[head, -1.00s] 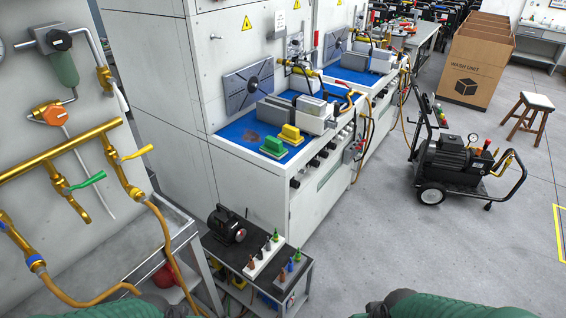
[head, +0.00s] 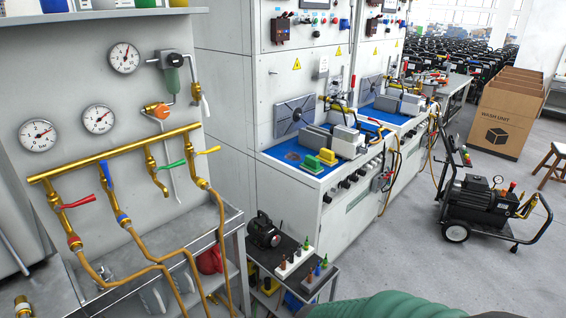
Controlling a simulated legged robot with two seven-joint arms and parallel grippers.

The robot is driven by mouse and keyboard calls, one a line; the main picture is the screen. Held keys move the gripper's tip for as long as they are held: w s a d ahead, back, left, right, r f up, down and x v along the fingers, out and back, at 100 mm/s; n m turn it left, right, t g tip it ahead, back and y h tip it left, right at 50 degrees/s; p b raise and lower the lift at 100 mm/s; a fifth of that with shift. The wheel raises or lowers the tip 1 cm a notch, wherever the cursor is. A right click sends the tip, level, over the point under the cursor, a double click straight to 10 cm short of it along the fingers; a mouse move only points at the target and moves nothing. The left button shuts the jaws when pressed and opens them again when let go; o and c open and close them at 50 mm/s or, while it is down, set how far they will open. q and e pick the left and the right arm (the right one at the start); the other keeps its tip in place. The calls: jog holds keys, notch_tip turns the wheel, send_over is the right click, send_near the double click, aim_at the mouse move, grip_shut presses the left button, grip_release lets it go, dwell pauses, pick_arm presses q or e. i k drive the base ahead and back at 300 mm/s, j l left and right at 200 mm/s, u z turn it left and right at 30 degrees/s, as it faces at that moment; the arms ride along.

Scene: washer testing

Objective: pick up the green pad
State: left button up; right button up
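The green pad (head: 312,164) sits on the blue work surface (head: 282,157) of the nearer test bench, near its front left edge. A yellow pad (head: 327,156) stands right beside it, a little behind and to the right. Both look like small blocks with a raised grip on top. A green ribbed part of my own body shows at the bottom edge. Neither of my grippers is in the head view.
A black cart (head: 290,270) with small coloured nozzles stands below the bench front. A wheeled pressure washer (head: 485,205) is on the floor at right, near a cardboard box (head: 505,115). A pipe rack (head: 120,155) fills the left. Grey floor between is clear.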

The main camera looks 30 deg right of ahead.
aim_at(311, 164)
jog(key=i+l, duration=0.15)
jog(key=l, duration=0.25)
jog(key=i+l, duration=0.1)
jog(key=l, duration=0.25)
jog(key=i+l, duration=0.15)
jog(key=l, duration=0.25)
jog(key=i+l, duration=0.15)
jog(key=l, duration=0.25)
jog(key=i+l, duration=0.1)
jog(key=l, duration=0.25)
jog(key=i+l, duration=0.15)
jog(key=l, duration=0.25)
jog(key=i+l, duration=0.15)
jog(key=l, duration=0.25)
jog(key=i+l, duration=0.1)
jog(key=l, duration=0.25)
jog(key=i+u, duration=0.05)
